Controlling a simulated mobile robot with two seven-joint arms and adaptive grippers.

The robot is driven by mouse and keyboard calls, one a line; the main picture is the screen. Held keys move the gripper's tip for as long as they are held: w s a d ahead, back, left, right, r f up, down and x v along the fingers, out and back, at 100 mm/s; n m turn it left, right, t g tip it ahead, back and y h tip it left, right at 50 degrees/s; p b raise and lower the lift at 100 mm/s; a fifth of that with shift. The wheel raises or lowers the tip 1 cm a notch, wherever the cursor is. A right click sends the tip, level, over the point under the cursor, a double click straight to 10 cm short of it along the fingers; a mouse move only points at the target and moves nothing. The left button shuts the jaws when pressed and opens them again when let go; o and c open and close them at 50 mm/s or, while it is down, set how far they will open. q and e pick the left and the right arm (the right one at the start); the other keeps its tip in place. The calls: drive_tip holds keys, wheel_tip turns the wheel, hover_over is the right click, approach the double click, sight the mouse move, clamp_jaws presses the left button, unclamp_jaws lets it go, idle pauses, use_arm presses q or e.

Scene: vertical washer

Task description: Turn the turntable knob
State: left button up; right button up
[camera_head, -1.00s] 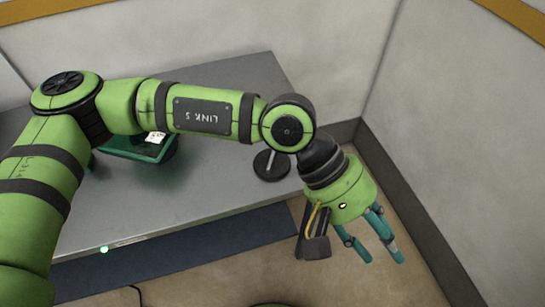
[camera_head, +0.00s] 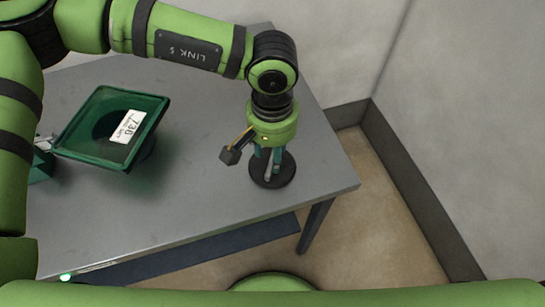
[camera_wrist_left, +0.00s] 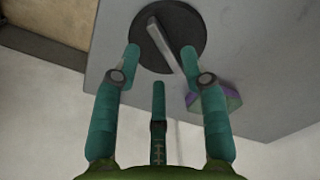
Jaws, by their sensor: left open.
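The turntable knob is a dark round disc (camera_head: 285,177) with a raised grey bar, lying flat on the table near its right end. In the left wrist view the grey bar (camera_wrist_left: 166,46) runs slantwise across the black disc (camera_wrist_left: 180,22). My left gripper (camera_head: 268,172) points down over the disc, its teal fingers open. In the wrist view two fingertips (camera_wrist_left: 160,55) are on either side of the bar, and a third finger is lower in the middle. I cannot tell whether any finger touches the bar. My right gripper is not in view.
A dark green tray-like container (camera_head: 88,151) with a white label stands left on the grey table (camera_head: 200,205). The table's right edge is close beyond the disc, with open floor (camera_head: 370,230) and grey walls past it. A green and purple object (camera_wrist_left: 222,98) shows in the wrist view.

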sight(260, 169)
use_arm(q)
wheel_tip(260, 169, down, 4)
drive_tip(key=shift+w+r+p, duration=0.1)
drive_tip(key=shift+w+p, duration=0.05)
drive_tip(key=shift+p, duration=0.35)
drive_tip(key=shift+f, duration=0.45)
clamp_jaws()
